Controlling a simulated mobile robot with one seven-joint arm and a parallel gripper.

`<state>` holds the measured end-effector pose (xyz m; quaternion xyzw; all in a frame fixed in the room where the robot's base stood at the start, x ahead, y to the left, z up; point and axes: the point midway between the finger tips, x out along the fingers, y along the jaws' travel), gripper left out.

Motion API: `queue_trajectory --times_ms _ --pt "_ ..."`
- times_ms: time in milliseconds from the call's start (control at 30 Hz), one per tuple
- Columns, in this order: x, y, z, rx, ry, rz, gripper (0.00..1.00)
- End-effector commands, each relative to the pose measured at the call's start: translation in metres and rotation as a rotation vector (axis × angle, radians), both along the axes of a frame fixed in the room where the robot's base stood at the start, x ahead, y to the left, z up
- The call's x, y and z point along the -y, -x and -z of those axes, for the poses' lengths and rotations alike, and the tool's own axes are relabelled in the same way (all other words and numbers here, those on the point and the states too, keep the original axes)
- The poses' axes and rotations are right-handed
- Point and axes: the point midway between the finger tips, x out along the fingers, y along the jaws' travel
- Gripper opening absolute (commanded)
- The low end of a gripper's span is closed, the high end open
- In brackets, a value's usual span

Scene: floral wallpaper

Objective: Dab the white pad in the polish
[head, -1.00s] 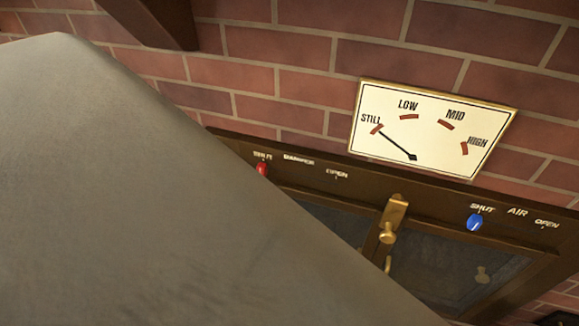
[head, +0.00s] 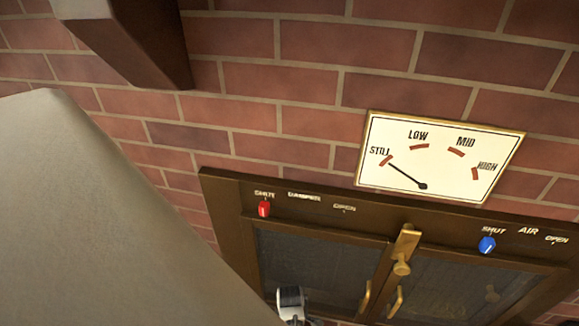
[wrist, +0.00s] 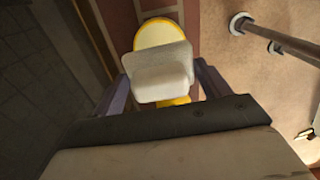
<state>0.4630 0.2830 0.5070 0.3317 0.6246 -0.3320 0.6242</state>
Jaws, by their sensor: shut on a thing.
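In the wrist view, my gripper (wrist: 163,84) is shut on a white pad (wrist: 165,62), a pale block with rounded edges. The pad sits between the two dark fingers. A round yellow-rimmed thing with a pale face (wrist: 158,33), which may be the polish, shows past the pad's far edge. A strip of yellow also shows at the pad's near edge. The pad hides the middle of the yellow thing, and I cannot tell whether they touch. Neither pad nor polish can be made out in the head view.
Below are glazed doors with a brass latch (head: 404,245), a red knob (head: 264,209) and a blue knob (head: 487,245). In the wrist view, a metal rail (wrist: 280,38) runs at upper right.

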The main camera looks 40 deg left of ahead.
Motion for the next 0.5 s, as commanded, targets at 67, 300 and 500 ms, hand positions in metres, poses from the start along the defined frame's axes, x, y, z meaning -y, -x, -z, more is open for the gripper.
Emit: queue_trajectory --times_ms 67,300,500 --pt "0.000 0.000 0.010 0.000 0.000 0.000 0.58" --pt "0.000 0.000 0.036 0.000 0.000 0.001 0.58" --pt "0.000 0.000 0.052 0.000 0.000 0.001 0.58"
